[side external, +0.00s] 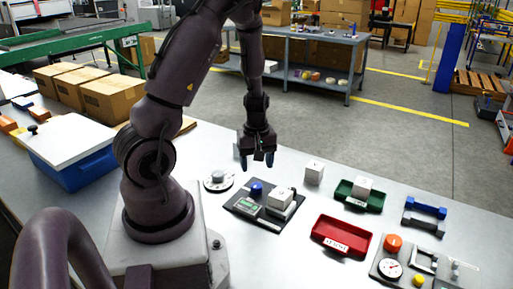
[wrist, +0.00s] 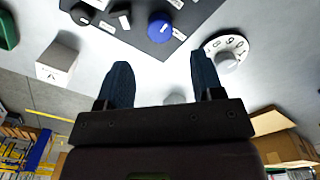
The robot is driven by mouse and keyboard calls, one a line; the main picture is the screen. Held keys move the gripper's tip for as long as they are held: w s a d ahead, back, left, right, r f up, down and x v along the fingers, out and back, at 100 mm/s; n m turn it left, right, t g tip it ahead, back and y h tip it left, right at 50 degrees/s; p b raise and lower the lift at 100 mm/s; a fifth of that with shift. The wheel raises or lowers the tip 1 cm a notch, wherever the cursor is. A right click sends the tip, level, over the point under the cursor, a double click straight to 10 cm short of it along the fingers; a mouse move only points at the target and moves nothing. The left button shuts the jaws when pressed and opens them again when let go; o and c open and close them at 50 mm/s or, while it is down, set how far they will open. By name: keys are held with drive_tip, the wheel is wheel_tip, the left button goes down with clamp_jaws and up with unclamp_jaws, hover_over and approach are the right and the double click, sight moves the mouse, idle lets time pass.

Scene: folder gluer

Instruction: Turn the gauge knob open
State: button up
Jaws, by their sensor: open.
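A panel at the front right of the bench in the side view carries a round white gauge (side external: 390,269) with an orange knob (side external: 393,242) behind it and a small yellow knob (side external: 418,280) beside it. My gripper (side external: 257,161) is open and empty above the bench, well to the left of this panel. In the wrist view its two dark blue fingers stand apart (wrist: 160,72) with nothing between them. A blue knob (side external: 256,190) on a dark panel (side external: 239,206) is nearer to my gripper; it also shows in the wrist view (wrist: 160,28). The gauge panel is outside the wrist view.
A white numbered dial (side external: 218,181) lies left of the dark panel. A white cube (side external: 314,172), a green tray (side external: 345,199) holding another cube, a red tray (side external: 340,237) and a blue handle (side external: 426,207) lie between my gripper and the gauge panel or near it.

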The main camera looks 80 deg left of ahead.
wheel_tip(320, 180, up, 5)
drive_tip(key=shift+r, duration=0.1)
idle(0.6)
drive_tip(key=s+d+r+m+t, duration=0.3)
drive_tip(key=d+r+m+t, duration=0.2)
drive_tip(key=d+r+m, duration=1.3)
drive_tip(key=d+r, duration=0.2)
drive_tip(key=d, duration=0.1)
drive_tip(key=shift+d+r+t, duration=0.25)
drive_tip(key=shift+d+t, duration=0.05)
drive_tip(key=shift+d, duration=0.05)
drive_tip(key=shift+s, duration=0.1)
